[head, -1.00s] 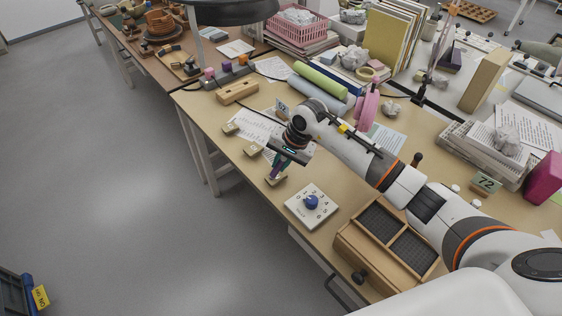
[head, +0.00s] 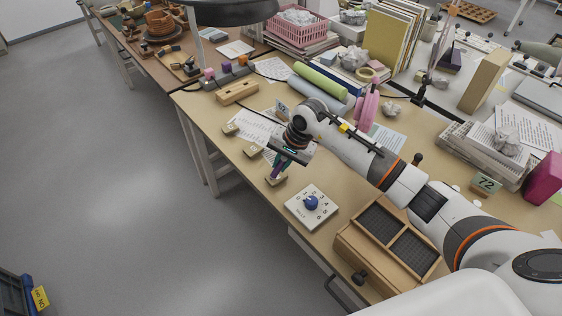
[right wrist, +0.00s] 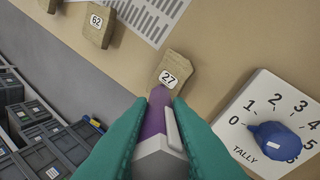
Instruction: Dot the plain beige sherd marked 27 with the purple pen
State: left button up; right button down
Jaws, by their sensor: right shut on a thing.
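The plain beige sherd marked 27 (right wrist: 172,73) lies on the table, its number label facing up, in the right wrist view. In the head view it is the small block (head: 276,179) under my right gripper. My right gripper (head: 281,169) is shut on the purple pen (right wrist: 156,112), which sits between its green fingers and points toward the sherd. The pen's tip is at the sherd's near edge in the right wrist view; I cannot tell whether it touches. My left gripper is not in view.
A sherd marked 62 (right wrist: 100,24) and another sherd (head: 230,129) lie further along the table edge. A white tally board with a blue knob (head: 311,207) lies right of sherd 27. A wooden compartment box (head: 346,247) stands nearer. Printed sheets lie behind.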

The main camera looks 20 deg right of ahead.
jog(key=shift+r+p, duration=1.3)
jog(key=shift+r, duration=2.05)
